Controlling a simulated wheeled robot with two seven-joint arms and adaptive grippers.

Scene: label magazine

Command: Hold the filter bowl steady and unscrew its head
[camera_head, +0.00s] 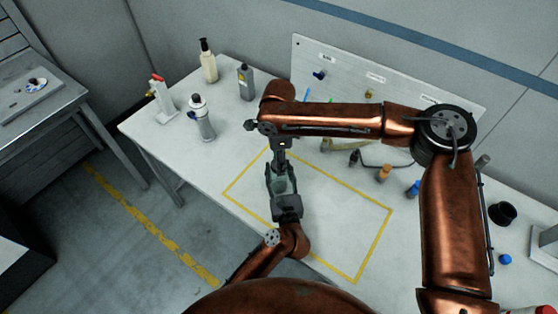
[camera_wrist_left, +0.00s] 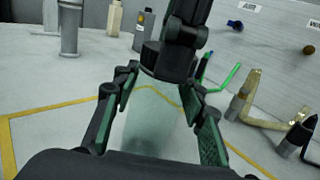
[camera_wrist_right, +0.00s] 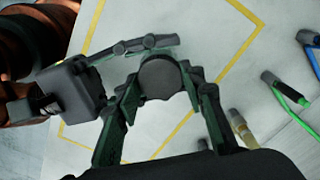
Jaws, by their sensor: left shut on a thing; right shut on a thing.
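The filter bowl (camera_wrist_left: 150,120) is a translucent, pale green cylinder, upright above the taped table area in the left wrist view. Its dark round head (camera_wrist_right: 160,77) sits on top, seen from above in the right wrist view. My left gripper (camera_head: 283,188) is shut around the bowl from the front, one finger on each side. My right gripper (camera_wrist_right: 160,88) reaches down from above and is shut on the head. In the head view the head is mostly hidden by the right gripper. I cannot tell whether the head has turned or lifted.
A yellow taped rectangle (camera_head: 375,240) surrounds the work spot. Bottles and a spray can (camera_head: 201,118) stand at the left. A labelled panel (camera_head: 340,65) with knobs stands behind. Hoses with coloured ends, an orange fitting (camera_head: 384,173) and a blue one (camera_head: 413,188) lie right.

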